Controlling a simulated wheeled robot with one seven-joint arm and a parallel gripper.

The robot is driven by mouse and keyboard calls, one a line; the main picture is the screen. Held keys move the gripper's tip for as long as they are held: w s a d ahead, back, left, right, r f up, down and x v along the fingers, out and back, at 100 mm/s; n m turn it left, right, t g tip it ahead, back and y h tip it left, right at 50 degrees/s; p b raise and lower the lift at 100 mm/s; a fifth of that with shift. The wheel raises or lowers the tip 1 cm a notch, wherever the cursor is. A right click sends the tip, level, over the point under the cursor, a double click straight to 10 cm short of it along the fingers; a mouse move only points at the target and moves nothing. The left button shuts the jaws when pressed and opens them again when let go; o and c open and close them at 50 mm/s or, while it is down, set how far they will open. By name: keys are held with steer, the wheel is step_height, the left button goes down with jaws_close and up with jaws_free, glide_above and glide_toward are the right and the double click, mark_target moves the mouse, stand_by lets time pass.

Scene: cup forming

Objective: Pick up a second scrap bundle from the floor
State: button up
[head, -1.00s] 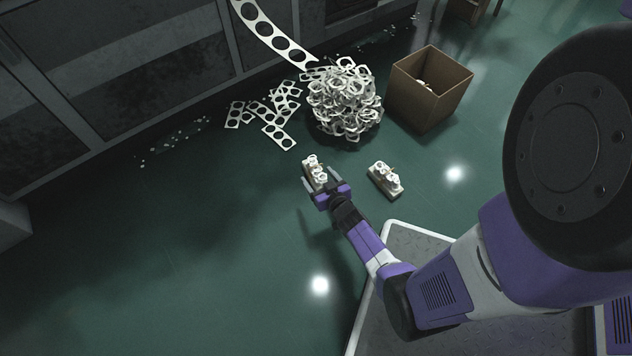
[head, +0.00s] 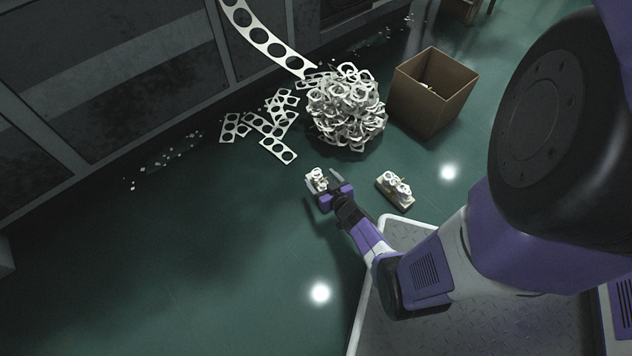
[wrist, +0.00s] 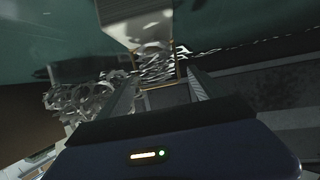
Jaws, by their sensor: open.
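A scrap bundle (head: 316,176), pale ringed offcuts on a tan base, lies on the green floor in the head view. My gripper (head: 322,187) is open at its near end, a finger toward each side; the gripper hides the bundle's near part. I cannot tell whether the fingers touch it. A second similar bundle (head: 396,189) lies to the right, clear of my gripper. In the wrist view my open fingers (wrist: 160,90) have a tan-edged dark shape between them, which I cannot identify.
A big tangled scrap heap (head: 347,108) lies beyond the gripper, with flat punched strips (head: 268,130) left of it. An open cardboard box (head: 432,95) with a little pale material inside stands to the right. Grey cabinets (head: 120,80) line the back left. Floor at lower left is clear.

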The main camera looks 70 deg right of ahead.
steer(key=c, duration=1.6)
steer(key=shift+r, duration=0.2)
